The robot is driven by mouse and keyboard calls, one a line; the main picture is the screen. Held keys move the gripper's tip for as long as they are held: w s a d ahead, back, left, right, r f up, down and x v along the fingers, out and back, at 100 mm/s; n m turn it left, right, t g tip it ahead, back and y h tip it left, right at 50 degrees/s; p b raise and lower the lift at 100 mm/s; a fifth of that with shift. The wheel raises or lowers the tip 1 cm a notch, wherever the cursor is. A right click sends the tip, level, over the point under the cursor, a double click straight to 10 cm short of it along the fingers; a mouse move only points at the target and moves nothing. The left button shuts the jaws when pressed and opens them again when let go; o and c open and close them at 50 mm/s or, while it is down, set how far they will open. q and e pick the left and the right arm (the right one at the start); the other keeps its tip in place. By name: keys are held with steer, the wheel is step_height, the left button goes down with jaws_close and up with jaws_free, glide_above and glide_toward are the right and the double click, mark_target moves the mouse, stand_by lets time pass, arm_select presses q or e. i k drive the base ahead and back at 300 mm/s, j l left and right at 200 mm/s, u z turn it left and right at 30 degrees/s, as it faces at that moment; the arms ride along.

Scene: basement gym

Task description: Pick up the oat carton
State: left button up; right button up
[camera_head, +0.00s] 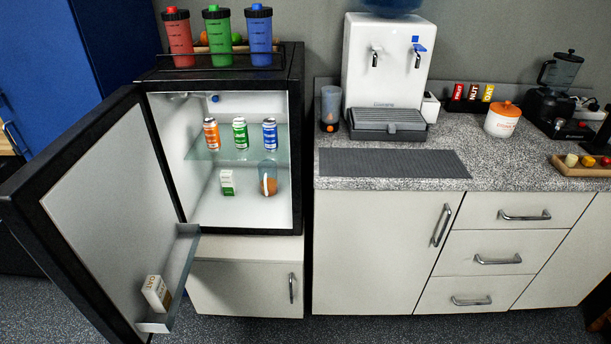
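The oat carton (156,293) is a small white carton with orange-brown print reading OAT. It stands, leaning slightly in the picture, on the low shelf of the open fridge door (105,215), near the shelf's front end. The door is swung wide to the left. A second carton (227,182), white and green, stands on the fridge floor. Neither of my grippers is clearly visible. Dark shapes cut off at the right edge cannot be identified.
The fridge interior holds several cans on a glass shelf (199,154) and a cup (268,178) below. Shaker bottles stand on top. The counter (350,184) to the right carries a water dispenser (385,65) and a dark mat (393,163). Grey floor shows below the door.

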mark_target(154, 288)
steer(key=j+z, duration=0.1)
steer(key=j, duration=0.55)
steer(key=j+z, duration=0.1)
steer(key=j, duration=0.55)
steer(key=j+z, duration=0.1)
steer(key=j, duration=0.55)
steer(key=k+j+z, duration=0.1)
steer(key=j, duration=0.55)
steer(key=k+j+z, duration=0.1)
steer(key=j, duration=0.5)
steer(key=k+l, duration=0.25)
steer(key=l, duration=0.2)
steer(key=z, duration=0.5)
